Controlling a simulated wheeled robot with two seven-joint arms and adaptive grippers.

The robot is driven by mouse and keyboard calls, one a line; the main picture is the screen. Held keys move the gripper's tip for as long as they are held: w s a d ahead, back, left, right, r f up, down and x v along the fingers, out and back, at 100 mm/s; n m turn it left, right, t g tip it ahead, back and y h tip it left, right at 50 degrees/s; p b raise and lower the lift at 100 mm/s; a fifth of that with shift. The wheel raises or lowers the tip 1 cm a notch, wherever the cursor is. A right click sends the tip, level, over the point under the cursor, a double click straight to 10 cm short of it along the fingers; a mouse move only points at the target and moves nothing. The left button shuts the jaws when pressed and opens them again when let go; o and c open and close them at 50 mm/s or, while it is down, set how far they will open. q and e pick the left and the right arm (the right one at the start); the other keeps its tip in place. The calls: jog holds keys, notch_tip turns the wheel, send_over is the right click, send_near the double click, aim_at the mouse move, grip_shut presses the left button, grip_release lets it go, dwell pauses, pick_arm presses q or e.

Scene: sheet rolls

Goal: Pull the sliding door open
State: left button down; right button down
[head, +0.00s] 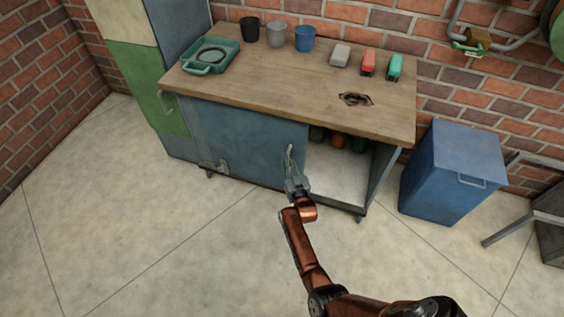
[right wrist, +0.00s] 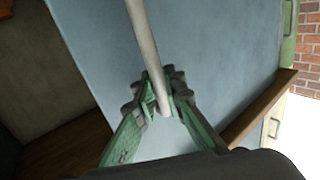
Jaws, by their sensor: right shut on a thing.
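The blue-grey sliding door (head: 240,143) covers the left part of the cabinet under a wooden worktop. The cabinet's right part stands open, with a pale floor inside. The door's upright bar handle (head: 289,154) is near the door's right edge. My right gripper (head: 291,178) is at the lower part of this handle. In the right wrist view, the green fingers of my right gripper (right wrist: 160,105) are closed around the pale handle bar (right wrist: 143,35), in front of the door panel (right wrist: 95,60). My left gripper is out of view.
The worktop (head: 290,88) holds a green tray (head: 229,50), cups, small coloured items and a dark ring-like thing. Several bottles (head: 338,140) stand inside the opening. A blue bin (head: 455,170) stands right of the cabinet. The floor in front is clear.

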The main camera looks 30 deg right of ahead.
jog(key=shift+w, duration=0.1)
jog(key=c, duration=2)
grip_release()
jog(key=shift+a, duration=0.1)
jog(key=v, duration=0.7)
jog(key=shift+s, duration=0.25)
